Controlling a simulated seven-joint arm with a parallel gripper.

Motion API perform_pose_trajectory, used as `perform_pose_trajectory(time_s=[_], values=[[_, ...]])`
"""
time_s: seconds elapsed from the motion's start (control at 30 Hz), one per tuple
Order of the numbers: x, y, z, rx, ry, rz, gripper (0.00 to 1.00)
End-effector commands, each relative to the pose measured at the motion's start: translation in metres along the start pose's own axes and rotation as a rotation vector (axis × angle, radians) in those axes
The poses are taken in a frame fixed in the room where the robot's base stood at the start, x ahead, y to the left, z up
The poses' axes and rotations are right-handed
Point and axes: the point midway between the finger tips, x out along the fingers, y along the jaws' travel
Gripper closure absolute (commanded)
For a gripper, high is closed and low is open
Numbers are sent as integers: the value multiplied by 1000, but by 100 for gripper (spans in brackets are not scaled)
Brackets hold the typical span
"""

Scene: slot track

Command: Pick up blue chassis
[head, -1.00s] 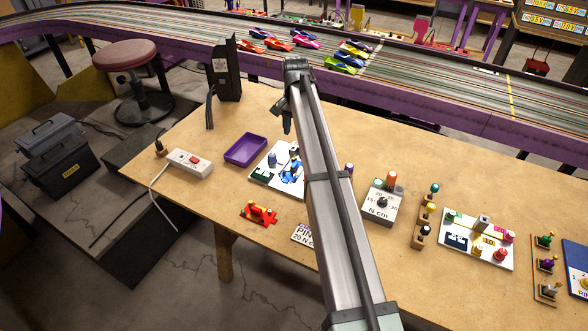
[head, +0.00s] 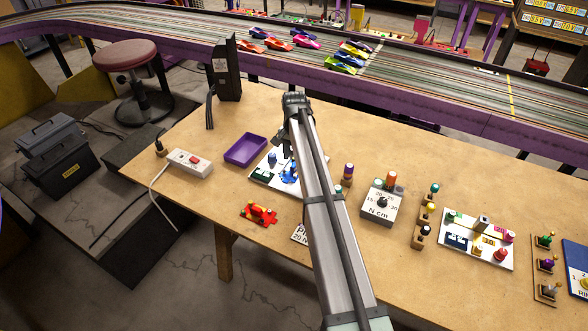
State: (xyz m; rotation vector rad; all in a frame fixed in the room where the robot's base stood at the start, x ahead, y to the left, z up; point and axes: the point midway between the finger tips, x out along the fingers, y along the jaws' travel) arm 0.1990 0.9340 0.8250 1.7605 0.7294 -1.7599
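The blue chassis (head: 289,172) lies on a white board (head: 258,178) on the wooden table, left of the middle. It is partly hidden behind my arm and gripper. My gripper (head: 287,151) points down at the end of the arm, over or near the board and close to the blue chassis. Its fingers are small and dark here, and I cannot tell whether they are open or shut, or whether they touch the chassis.
A purple tray (head: 245,149) sits left of the board. A red chassis (head: 258,213) lies in front. A power strip (head: 189,163) is at the left. The racetrack (head: 450,95) runs behind the table.

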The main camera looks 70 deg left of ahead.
Motion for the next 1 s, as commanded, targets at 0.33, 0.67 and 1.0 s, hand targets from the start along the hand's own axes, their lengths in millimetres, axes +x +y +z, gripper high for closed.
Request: perform_pose_trajectory(time_s=[0.33, 0.67, 1.0], values=[[34, 0, 2, 0, 0, 0, 51], [34, 0, 2, 0, 0, 0, 67], [33, 0, 2, 0, 0, 0, 100]])
